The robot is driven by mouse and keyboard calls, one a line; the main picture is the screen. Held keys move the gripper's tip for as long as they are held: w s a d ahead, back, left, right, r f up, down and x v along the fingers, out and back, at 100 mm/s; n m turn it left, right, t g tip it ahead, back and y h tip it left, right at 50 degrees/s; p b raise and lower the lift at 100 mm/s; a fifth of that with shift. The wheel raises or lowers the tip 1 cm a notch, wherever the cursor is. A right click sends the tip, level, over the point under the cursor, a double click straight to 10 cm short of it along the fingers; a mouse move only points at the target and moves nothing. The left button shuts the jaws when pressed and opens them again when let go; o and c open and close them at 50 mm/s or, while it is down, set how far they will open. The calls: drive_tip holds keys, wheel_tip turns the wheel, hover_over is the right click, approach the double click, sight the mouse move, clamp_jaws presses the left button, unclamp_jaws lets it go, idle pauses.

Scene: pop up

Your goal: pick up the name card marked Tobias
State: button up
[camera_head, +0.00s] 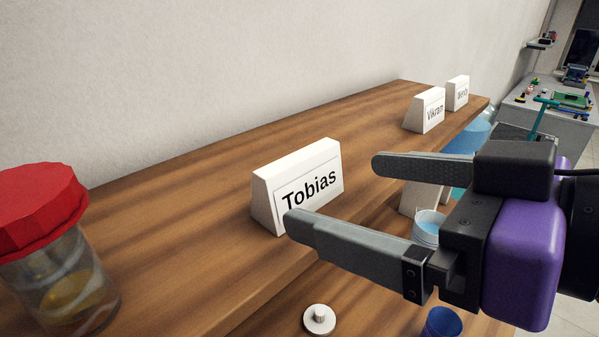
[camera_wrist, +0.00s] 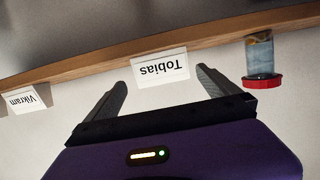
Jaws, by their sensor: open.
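The white wedge-shaped name card marked Tobias (camera_head: 298,184) stands upright on the wooden shelf, near its front edge. In the wrist view the Tobias card (camera_wrist: 160,69) appears upside down, ahead of and between my two fingers. My gripper (camera_head: 330,193) is open and empty, its fingers pointing at the card. In the head view the nearer fingertip overlaps the card's lower right part. My gripper also shows in the wrist view (camera_wrist: 162,82). I cannot tell whether either finger touches the card.
A jar with a red lid (camera_head: 52,245) stands left of the card. A card marked Vikram (camera_head: 425,110) and another card (camera_head: 457,93) stand farther right on the wooden shelf (camera_head: 190,200). A white knob-like object (camera_head: 319,319) and blue cups sit lower down. A wall runs behind.

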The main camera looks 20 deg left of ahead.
sight(311, 187)
drive_tip(key=shift+w+a+f, duration=0.1)
drive_tip(key=shift+a+f, duration=0.1)
drive_tip(key=shift+f, duration=0.1)
drive_tip(key=p+x, duration=0.1)
drive_tip(key=x, duration=0.6)
drive_tip(key=shift+a+f, duration=0.1)
drive_tip(key=shift+a, duration=0.05)
drive_tip(key=shift+c, duration=0.4)
drive_tip(key=c, duration=1)
